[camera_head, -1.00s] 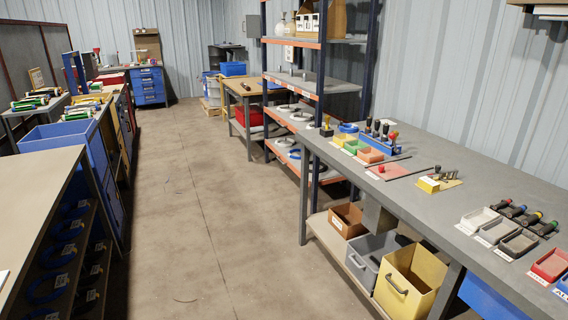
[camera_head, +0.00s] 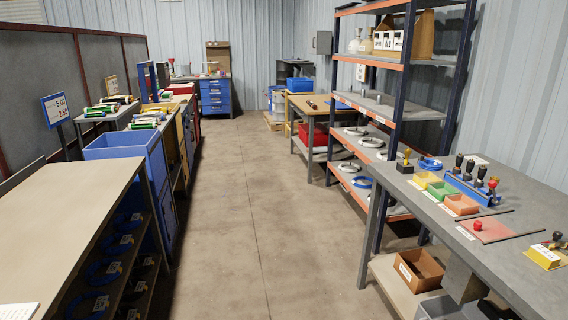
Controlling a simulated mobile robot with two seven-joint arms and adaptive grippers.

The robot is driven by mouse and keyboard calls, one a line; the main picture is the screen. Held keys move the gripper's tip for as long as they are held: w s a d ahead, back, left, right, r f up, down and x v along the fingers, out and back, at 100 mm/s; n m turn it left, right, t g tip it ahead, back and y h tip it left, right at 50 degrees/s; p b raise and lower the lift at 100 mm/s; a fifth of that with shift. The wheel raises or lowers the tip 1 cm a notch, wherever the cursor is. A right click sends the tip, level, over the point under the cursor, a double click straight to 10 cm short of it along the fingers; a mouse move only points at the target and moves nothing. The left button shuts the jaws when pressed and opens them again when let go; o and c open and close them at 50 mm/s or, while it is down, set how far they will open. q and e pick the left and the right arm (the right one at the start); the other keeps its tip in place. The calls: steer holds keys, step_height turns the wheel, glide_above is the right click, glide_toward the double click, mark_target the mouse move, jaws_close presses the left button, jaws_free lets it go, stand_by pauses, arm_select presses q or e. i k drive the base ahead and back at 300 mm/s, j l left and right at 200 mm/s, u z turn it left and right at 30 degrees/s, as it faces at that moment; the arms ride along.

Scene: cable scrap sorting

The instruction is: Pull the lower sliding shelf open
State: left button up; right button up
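A tall rack (camera_head: 405,78) with dark blue posts and orange-edged shelves stands right of the aisle. Its lower shelf (camera_head: 352,187) holds blue and grey cable coils; the shelf above (camera_head: 380,150) also holds coils. At the front left, a bench (camera_head: 75,195) has dark shelves under its top, with blue coils (camera_head: 125,222) on the upper one and more coils (camera_head: 102,302) lower down. I cannot tell which of these shelves slides, and none is clearly pulled out. Neither of my grippers is in view.
The aisle floor (camera_head: 240,200) is clear up to the blue drawer cabinet (camera_head: 215,97). A grey workbench (camera_head: 520,275) with small trays stands at the right, a brown box (camera_head: 418,270) below it. A blue bin (camera_head: 125,145) stands behind the left bench.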

mark_target(360, 194)
steer(key=i+z, duration=0.1)
steer(key=i, duration=1.6)
steer(key=i+z, duration=0.1)
steer(key=i, duration=1.6)
